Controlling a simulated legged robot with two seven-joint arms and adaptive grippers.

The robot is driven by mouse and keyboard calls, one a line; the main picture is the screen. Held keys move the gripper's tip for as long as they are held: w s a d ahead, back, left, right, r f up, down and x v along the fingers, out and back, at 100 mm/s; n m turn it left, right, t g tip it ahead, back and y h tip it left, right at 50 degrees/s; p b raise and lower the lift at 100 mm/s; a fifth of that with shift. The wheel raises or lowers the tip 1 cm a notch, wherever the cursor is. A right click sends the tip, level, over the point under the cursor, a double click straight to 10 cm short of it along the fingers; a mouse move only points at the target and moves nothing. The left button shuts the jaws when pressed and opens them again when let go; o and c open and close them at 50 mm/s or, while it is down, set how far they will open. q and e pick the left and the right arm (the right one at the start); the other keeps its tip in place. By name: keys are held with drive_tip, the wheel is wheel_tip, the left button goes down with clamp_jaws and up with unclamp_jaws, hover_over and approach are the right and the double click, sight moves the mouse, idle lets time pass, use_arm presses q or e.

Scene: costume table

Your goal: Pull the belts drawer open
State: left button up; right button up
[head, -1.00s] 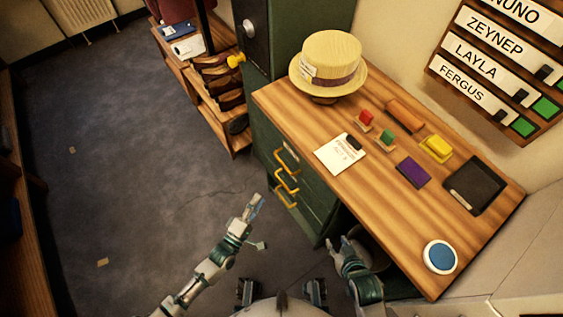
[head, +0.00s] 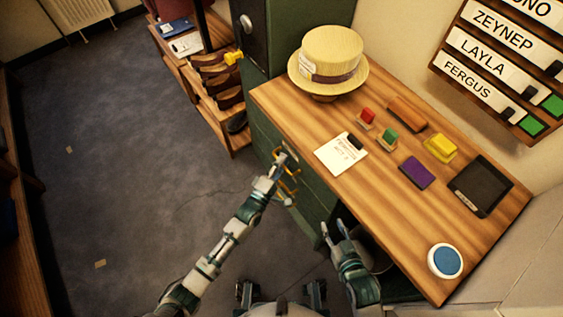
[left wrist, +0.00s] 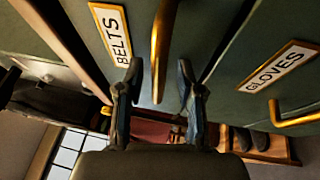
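In the left wrist view the belts drawer (left wrist: 205,40) is a green front with a "BELTS" label (left wrist: 113,33) and a brass bar handle (left wrist: 162,45). My left gripper (left wrist: 159,68) is open, with one finger on each side of this handle; I cannot tell whether either touches it. In the head view my left gripper (head: 277,168) is at the front of the green drawer cabinet (head: 315,205), partly covering its yellow handles. The drawers look shut. My right gripper (head: 335,232) is open and empty, near the table's front edge.
The gloves drawer, with its handle (left wrist: 295,117), is beside the belts drawer. A wooden tabletop (head: 330,205) above holds a straw hat (head: 332,50), a notepad (head: 340,153), stamps and a tablet. A wooden shelf stands beyond the cabinet.

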use_arm(q)
drive_tip(key=shift+c, duration=0.3)
clamp_jaws()
drive_tip(key=shift+s+a, duration=0.1)
drive_tip(key=s+a+p, duration=0.2)
drive_tip(key=s+a, duration=0.5)
drive_tip(key=a, duration=0.3)
drive_tip(key=s+a+p, duration=0.2)
drive_tip(key=s+a, duration=0.6)
drive_tip(key=a, duration=0.3)
drive_tip(key=shift+s+f, duration=0.25)
use_arm(e)
drive_tip(key=s+d+f+g+h, duration=0.1)
drive_tip(key=s+d+f+g, duration=0.1)
drive_tip(key=s+g, duration=0.2)
drive_tip(key=s+d+f+g+h, duration=0.1)
drive_tip(key=s+d+f+g, duration=0.1)
drive_tip(key=s, duration=0.5)
drive_tip(key=shift+s+d+f+g, duration=0.2)
drive_tip(key=shift+s+f+g, duration=0.15)
drive_tip(key=shift+f+g, duration=0.55)
drive_tip(key=shift+r, duration=0.15)
